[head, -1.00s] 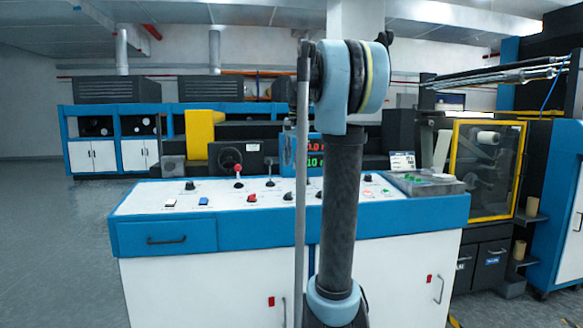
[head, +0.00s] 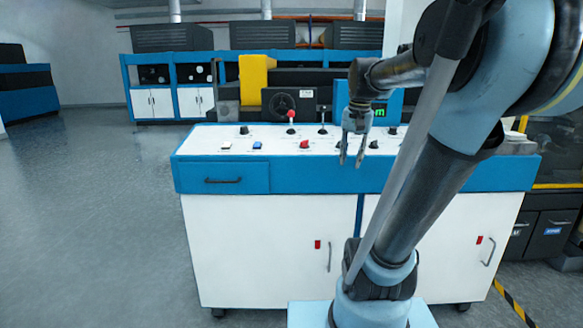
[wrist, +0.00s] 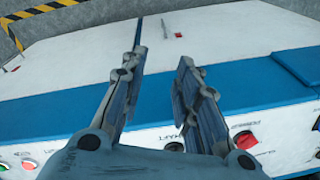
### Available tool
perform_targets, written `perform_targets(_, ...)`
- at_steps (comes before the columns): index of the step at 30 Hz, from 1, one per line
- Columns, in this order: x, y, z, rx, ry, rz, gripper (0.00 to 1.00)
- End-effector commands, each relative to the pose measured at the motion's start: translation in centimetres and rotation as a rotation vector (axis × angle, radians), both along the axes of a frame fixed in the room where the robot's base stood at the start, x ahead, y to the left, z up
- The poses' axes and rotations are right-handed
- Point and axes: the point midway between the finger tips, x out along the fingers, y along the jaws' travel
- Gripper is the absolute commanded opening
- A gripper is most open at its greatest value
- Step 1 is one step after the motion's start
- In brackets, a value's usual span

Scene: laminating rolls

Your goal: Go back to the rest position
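My gripper (head: 352,152) hangs with its fingers pointing down in front of the control console, near the right half of its panel in the head view. In the wrist view my gripper (wrist: 158,75) shows two fingers apart with nothing between them. The control console (head: 330,177) has a blue front edge, white doors and a white sloped top with knobs and buttons. My arm rises in the right half of the head view and hides part of the console. I cannot tell the gap between the fingertips and the console's front edge.
A red-topped lever (head: 291,116), a red knob (head: 304,144) and a blue switch (head: 258,146) stand on the panel. A machine with a yellow block (head: 256,78) is behind. Striped floor tape (head: 514,303) lies at lower right. The grey floor (head: 90,210) at left is clear.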

Motion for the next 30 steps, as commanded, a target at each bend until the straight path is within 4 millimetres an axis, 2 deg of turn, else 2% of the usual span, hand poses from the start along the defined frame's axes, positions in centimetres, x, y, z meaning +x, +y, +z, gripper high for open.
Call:
perform_targets(1, -1.6, 0.1, -1.5, -0.007, -0.006, 0.029, 0.29)
perform_targets(9, -8.5, 0.2, -9.1, -0.051, -0.033, 0.194, 0.29)
perform_targets(15, -13.0, 0.2, -15.0, -0.084, -0.052, 0.308, 0.29)
perform_targets(18, -14.5, 0.2, -17.4, -0.098, -0.058, 0.353, 0.29)
perform_targets(24, -16.1, 0.1, -19.8, -0.111, -0.064, 0.401, 0.29)
perform_targets(30, -16.2, 0.1, -20.0, -0.113, -0.065, 0.405, 0.29)
